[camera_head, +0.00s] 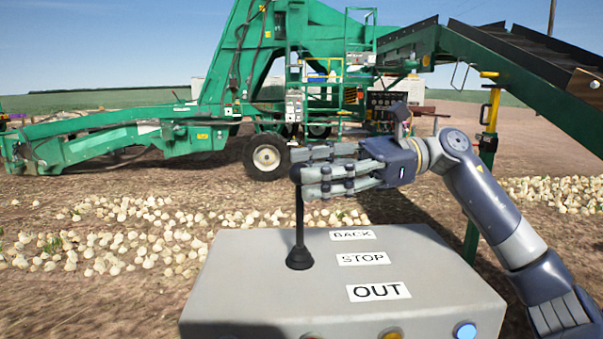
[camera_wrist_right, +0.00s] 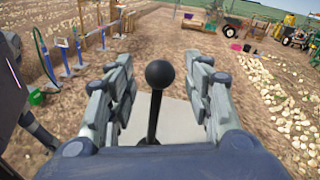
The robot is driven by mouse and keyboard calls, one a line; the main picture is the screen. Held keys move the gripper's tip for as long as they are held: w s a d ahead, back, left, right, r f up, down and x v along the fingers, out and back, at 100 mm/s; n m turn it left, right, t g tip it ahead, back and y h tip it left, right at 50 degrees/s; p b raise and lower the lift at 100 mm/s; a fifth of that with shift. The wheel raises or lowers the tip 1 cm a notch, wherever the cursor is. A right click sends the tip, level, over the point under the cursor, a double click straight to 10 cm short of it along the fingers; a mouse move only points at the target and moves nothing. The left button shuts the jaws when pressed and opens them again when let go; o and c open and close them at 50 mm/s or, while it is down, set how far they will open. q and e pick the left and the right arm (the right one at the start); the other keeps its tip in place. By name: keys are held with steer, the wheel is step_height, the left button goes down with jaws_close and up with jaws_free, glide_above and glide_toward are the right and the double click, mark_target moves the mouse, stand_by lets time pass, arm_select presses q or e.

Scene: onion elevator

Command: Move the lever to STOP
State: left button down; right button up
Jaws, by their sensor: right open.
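The black lever (camera_head: 299,225) stands on the grey control box (camera_head: 240,285), close to upright, with a round black knob on top. Labels BACK (camera_head: 352,235), STOP (camera_head: 363,258) and OUT (camera_head: 378,291) run from far to near on the box, right of the lever. The lever's foot is about level with the STOP label. My right gripper (camera_head: 318,172) is at knob height, fingers pointing left. In the right wrist view the lever knob (camera_wrist_right: 159,74) stands between the open fingers, with gaps on both sides. My left gripper is not in view.
A blue button (camera_head: 465,331) and a yellow button (camera_head: 391,334) sit at the box's near edge. Onions (camera_head: 130,235) lie on the ground behind. A large green machine (camera_head: 225,85) stands farther back, with a conveyor (camera_head: 530,80) at upper right.

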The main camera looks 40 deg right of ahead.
steer(key=f+v, duration=0.1)
steer(key=v, duration=0.9)
steer(key=shift+r, duration=0.4)
